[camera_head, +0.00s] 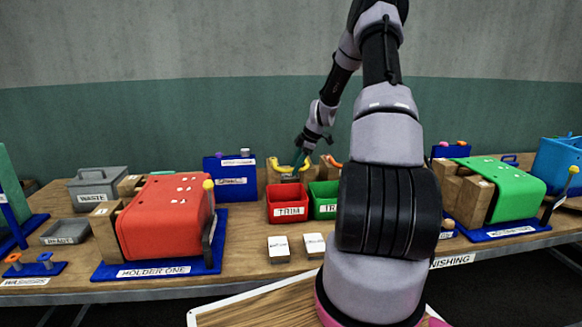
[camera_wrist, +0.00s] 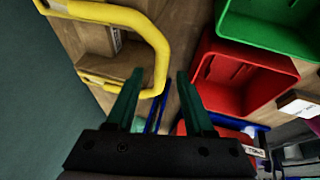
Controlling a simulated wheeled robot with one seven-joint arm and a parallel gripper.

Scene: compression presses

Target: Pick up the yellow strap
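The yellow strap (camera_head: 281,168) is a curved band on a wooden block at the back of the bench. In the wrist view the strap (camera_wrist: 158,50) is a large U-shaped loop at upper left. Its bend lies between and just ahead of my fingertips in the picture, with one part passing behind the left finger. My gripper (camera_wrist: 159,76) has two green fingers apart, with nothing held between them. In the head view my gripper (camera_head: 302,158) is right at the strap. Whether a finger touches the strap cannot be told.
A red TRIM bin (camera_head: 288,212) and a green bin (camera_head: 325,210) stand in front of the strap. A blue holder (camera_head: 230,188) is to the left. A red press (camera_head: 165,220) and a green press (camera_head: 510,187) flank the area. The wall is close behind.

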